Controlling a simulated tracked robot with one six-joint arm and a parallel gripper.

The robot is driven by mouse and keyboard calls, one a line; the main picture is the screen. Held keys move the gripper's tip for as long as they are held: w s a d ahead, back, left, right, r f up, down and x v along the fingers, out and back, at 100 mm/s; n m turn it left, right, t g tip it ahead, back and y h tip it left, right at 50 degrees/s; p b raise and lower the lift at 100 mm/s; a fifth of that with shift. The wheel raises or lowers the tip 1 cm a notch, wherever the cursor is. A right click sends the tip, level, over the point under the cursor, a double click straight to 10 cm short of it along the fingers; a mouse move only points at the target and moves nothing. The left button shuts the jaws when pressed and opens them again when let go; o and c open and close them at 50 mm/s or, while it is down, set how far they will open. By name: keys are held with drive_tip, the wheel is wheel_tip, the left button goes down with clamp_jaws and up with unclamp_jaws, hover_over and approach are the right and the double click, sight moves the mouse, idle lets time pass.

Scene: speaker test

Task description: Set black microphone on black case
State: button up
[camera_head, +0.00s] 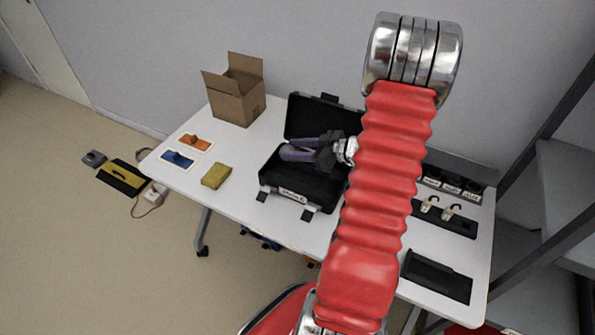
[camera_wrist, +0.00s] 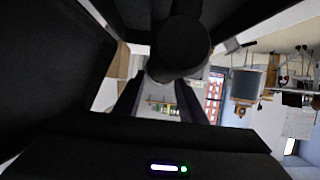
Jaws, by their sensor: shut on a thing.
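The black case (camera_head: 331,196) stands open on the white table, its lid raised at the back and a pale label on its front. My gripper (camera_head: 308,152) is low over the case's open inside, pointing left. A dark, round-ended thing (camera_wrist: 181,46), which looks like the black microphone, is between my fingers in the wrist view, and my gripper is shut on it. In the head view the microphone is hard to tell apart from the grey-purple and black parts of the gripper. I cannot tell whether it touches the case.
A cardboard box (camera_head: 238,97) stands open at the back left. A yellow sponge-like block (camera_head: 216,175) and orange and blue tools (camera_head: 178,158) lie left of the case. Black trays (camera_head: 438,276) lie on the right. My red arm hides the table's middle right.

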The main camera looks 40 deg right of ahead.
drive_tip(key=shift+f, duration=1.85)
drive_tip(key=shift+f, duration=2.1)
drive_tip(key=o, duration=1.3)
drive_tip(key=shift+f, duration=0.1)
drive_tip(key=v, duration=1.2)
drive_tip(key=shift+r, duration=0.2)
